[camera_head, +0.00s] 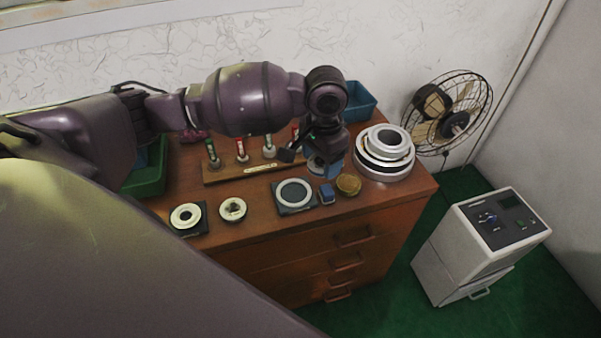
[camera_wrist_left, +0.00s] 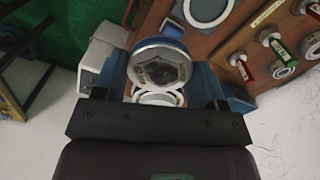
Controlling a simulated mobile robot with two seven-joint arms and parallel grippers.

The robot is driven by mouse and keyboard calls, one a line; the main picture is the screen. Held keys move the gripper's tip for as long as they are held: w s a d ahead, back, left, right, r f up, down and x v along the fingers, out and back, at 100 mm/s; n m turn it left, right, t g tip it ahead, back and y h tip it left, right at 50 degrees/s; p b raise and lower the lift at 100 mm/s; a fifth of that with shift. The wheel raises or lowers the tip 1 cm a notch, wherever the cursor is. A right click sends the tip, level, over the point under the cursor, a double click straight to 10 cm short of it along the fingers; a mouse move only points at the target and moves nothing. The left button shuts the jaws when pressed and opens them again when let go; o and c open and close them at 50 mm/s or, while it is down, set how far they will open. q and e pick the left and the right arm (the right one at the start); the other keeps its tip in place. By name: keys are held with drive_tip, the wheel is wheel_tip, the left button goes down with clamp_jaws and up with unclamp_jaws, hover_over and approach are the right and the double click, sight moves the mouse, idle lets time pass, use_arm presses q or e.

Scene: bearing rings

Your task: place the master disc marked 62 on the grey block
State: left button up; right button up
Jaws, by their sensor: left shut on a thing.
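My left gripper (camera_head: 325,165) is above the right half of the wooden cabinet top, behind the small blue block. It is shut on a round metal disc with a bluish rim, held between blue fingers; the disc shows in the left wrist view (camera_wrist_left: 160,70), and its marking is too small to read. A flat dark grey square block (camera_head: 280,209) carries a pale ring, in front and left of the gripper. A second dark square block (camera_head: 201,228) with a ring lies further left. I cannot tell which one is the task's grey block. My right gripper is not in view.
A small blue block (camera_head: 327,194) and a brass disc (camera_head: 349,185) lie near the front edge. Stacked metal rings (camera_head: 384,168) stand right of the gripper. A wooden rack (camera_head: 225,176) holds several tagged pieces. A blue bin (camera_head: 361,103) is behind.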

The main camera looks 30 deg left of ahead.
use_arm(q)
drive_tip(key=w+a+f+m+b, duration=0.2)
drive_tip(key=a+f+m, duration=0.3)
drive_tip(key=m, duration=1.1)
approach(294, 193)
drive_tip(key=shift+d+f+b, duration=0.1)
drive_tip(key=shift+d+b, duration=0.35)
drive_tip(key=shift+a+f+m, duration=0.4)
drive_tip(key=shift+f+m, duration=0.05)
drive_tip(key=shift+m, duration=0.55)
wheel_tip(294, 193, down, 4)
drive_tip(key=b, duration=0.3)
drive_tip(key=shift+b, duration=0.35)
drive_tip(key=shift+r, duration=0.1)
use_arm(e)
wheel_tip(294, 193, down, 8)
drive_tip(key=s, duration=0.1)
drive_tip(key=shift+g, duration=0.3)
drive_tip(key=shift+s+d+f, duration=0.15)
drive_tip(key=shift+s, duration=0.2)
use_arm(q)
drive_tip(key=shift+f+b, duration=0.35)
drive_tip(key=shift+f, duration=0.75)
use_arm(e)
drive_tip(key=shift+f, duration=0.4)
